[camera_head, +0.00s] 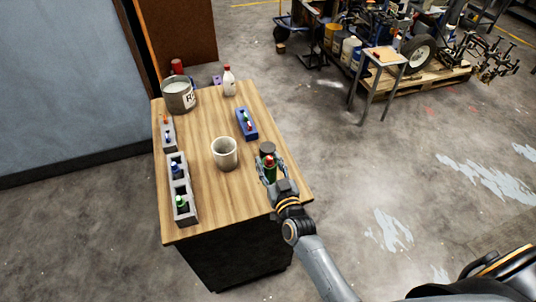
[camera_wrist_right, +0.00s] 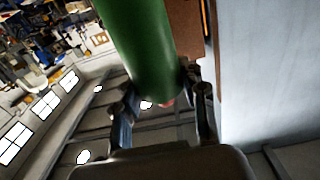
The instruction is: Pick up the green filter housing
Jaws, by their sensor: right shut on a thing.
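The green filter housing (camera_head: 271,175) is between the fingers of my right gripper (camera_head: 270,168), at the right edge of the wooden table in the head view. A red part shows at its top. In the right wrist view the housing is a large smooth green cylinder (camera_wrist_right: 143,45) between the two fingers (camera_wrist_right: 160,112). My right gripper is shut on it. Whether the housing touches the table or is raised is hard to tell. My left gripper is not in view.
The wooden table (camera_head: 205,215) holds a white cup (camera_head: 225,153), a dark round piece (camera_head: 267,148) close to my right gripper, a blue tray (camera_head: 247,124), grey holders (camera_head: 185,204), a metal bucket (camera_head: 177,95) and a white bottle (camera_head: 229,82). The table's front middle is clear.

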